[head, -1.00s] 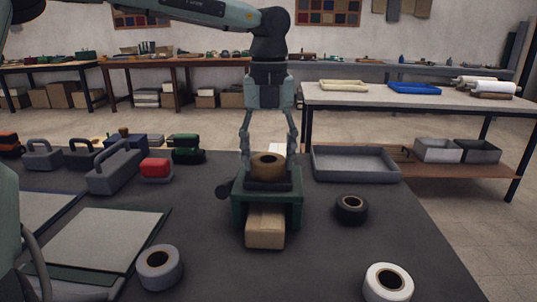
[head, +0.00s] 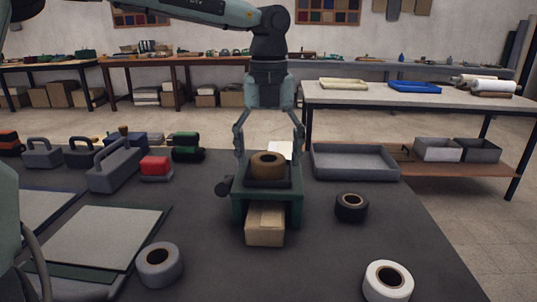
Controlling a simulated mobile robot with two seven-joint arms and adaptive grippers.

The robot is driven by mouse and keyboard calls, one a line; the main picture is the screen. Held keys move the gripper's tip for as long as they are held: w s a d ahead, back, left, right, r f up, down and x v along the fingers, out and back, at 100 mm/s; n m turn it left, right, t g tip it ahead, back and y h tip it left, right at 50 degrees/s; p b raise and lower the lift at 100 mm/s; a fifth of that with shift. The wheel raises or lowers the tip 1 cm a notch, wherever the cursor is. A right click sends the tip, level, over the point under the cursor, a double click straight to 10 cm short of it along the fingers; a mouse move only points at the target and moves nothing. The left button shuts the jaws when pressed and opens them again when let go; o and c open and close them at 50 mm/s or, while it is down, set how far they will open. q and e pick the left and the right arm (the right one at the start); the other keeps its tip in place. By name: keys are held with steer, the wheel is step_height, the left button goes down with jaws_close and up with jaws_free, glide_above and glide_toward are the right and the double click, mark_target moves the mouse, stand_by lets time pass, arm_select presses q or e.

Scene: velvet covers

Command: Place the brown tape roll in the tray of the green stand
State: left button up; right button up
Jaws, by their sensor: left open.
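The brown tape roll (head: 268,165) lies flat in the dark tray on top of the green stand (head: 267,205), in the middle of the table in the head view. My left gripper (head: 269,150) comes down from above with its fingers spread wide, one on each side of the roll and apart from it. It is open and empty. A cardboard-coloured box (head: 265,225) sits in the opening under the stand's tray. My right gripper does not show.
A grey tape roll (head: 159,264), a black roll (head: 351,207) and a white roll (head: 388,281) lie around the stand. A grey tray (head: 355,162) is at the back right. Grey weights with handles (head: 113,167) and flat boards (head: 98,237) are at the left.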

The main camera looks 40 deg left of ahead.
mark_target(268, 159)
arm_select(q)
step_height(268, 159, up, 2)
steer(key=shift+w+r, duration=0.1)
step_height(268, 159, up, 10)
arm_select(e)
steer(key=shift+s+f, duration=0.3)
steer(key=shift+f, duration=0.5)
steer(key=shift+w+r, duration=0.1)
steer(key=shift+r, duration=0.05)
